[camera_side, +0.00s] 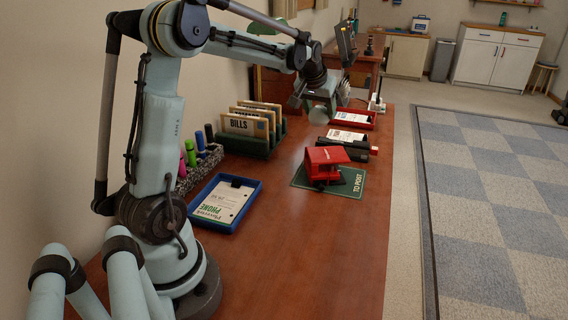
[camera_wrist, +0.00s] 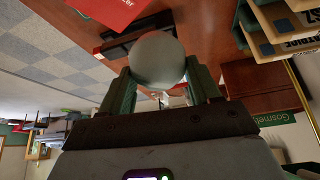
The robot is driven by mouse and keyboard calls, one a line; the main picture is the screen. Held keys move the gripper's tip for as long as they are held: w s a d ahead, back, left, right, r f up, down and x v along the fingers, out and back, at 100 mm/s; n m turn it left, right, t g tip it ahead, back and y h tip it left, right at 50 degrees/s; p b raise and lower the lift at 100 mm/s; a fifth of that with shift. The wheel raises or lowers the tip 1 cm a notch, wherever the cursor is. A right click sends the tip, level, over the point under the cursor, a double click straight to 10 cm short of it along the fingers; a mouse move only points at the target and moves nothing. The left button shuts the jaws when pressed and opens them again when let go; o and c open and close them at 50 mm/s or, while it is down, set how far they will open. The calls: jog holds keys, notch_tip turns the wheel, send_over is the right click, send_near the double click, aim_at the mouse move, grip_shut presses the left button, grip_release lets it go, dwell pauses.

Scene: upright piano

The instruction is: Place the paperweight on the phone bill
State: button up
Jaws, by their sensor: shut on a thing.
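The paperweight (camera_side: 318,117) is a pale, glassy ball. My gripper (camera_side: 320,103) is shut on it and holds it above the desk, towards the far part. In the wrist view, the paperweight (camera_wrist: 157,58) sits between the two green fingers of my gripper (camera_wrist: 162,84). The phone bill (camera_side: 223,203) is a white sheet with green "PHONE" lettering. It lies in a blue tray (camera_side: 252,200) near my base, well apart from the paperweight. A dark clip or similar small thing shows at the sheet's far edge.
A green rack (camera_side: 246,146) of envelopes marked "BILLS" and a pen holder (camera_side: 205,165) stand along the wall. A red device (camera_side: 325,160) sits on a green "TO POST" mat (camera_side: 347,187). A red tray (camera_side: 367,119) lies farther back. The desk's near right part is clear.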

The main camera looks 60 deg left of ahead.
jog(key=s+d+r+n, duration=0.2)
jog(key=s+d+r, duration=0.1)
jog(key=s+d, duration=0.75)
jog(key=s+d+f+n+g+y, duration=0.1)
jog(key=s+d+f, duration=0.1)
jog(key=s, duration=0.5)
jog(key=s+d+f+n+y, duration=0.1)
jog(key=s+f, duration=0.1)
jog(key=s, duration=0.4)
send_over(233, 188)
jog(key=s+d, duration=0.2)
notch_tip(233, 188, down, 7)
jog(key=shift+w, duration=0.15)
jog(key=shift+w+d+f, duration=0.1)
jog(key=shift+f, duration=1.85)
jog(key=shift+f, duration=0.6)
jog(key=o, duration=1.4)
jog(key=shift+r, duration=0.15)
